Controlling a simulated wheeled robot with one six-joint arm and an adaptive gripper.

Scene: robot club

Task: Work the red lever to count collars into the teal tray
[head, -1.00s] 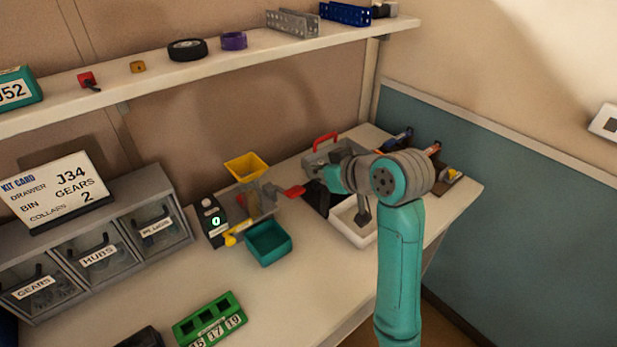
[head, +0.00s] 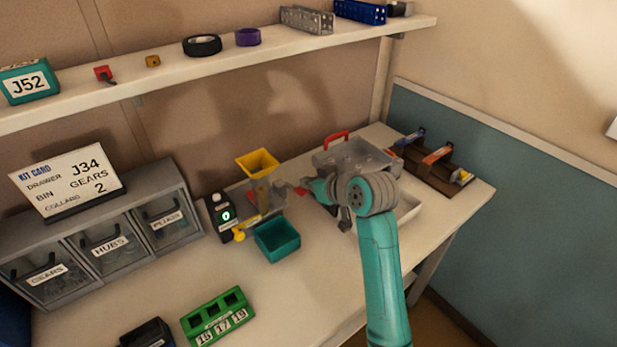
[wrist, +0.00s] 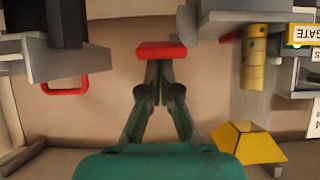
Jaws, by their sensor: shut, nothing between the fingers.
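The red lever (head: 301,190) sticks out to the right of the dispenser; in the wrist view its red end (wrist: 160,51) is straight ahead at my fingertips. My gripper (wrist: 158,66) is shut and empty, its tips at or just short of the lever; I cannot tell whether they touch. In the head view my arm mostly hides the fingers. The teal tray (head: 277,240) stands in front of the dispenser and looks empty.
The kit card (head: 68,182) reads J34, gears, collars 2, above labelled drawers (head: 110,245). A green numbered rack (head: 217,316) lies in front. The middle of the bench is clear.

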